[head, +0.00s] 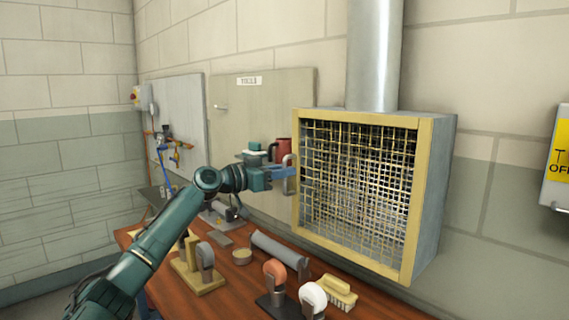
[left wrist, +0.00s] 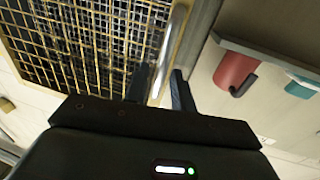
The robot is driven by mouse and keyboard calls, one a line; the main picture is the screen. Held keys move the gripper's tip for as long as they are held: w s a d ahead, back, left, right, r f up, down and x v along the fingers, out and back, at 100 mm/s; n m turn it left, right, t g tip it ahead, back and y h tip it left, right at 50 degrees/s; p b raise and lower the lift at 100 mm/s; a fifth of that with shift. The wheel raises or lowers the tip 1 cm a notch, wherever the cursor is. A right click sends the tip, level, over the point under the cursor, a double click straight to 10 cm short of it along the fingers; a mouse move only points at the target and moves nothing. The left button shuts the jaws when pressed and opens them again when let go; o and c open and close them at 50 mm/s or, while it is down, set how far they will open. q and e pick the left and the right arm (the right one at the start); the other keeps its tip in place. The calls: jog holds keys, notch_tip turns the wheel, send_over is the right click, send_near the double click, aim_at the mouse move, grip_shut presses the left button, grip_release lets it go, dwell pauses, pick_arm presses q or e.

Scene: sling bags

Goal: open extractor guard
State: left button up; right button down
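The extractor guard (head: 358,185) is a yellow-framed wire mesh on the front of a grey box on the wall. It sits flush against the box. Its upright metal handle (head: 288,172) is on the left side of the frame; the handle also shows in the left wrist view (left wrist: 172,45). My left gripper (head: 286,180) is at this handle. In the left wrist view, the two dark fingers of the gripper (left wrist: 160,88) are apart, one on each side of the handle's lower part. I cannot tell whether either finger touches it. My right gripper is not in view.
A wooden bench (head: 230,285) below holds several tools, a brush (head: 337,292) and a grey cylinder (head: 278,250). A red mug (head: 281,150) is behind the gripper, left of the guard. A metal duct (head: 374,60) rises from the box. A yellow sign (head: 560,155) hangs at right.

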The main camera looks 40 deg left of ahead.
pick_arm(q)
jog(key=shift+w+d, duration=0.15)
jog(key=shift+w, duration=0.35)
grip_shut()
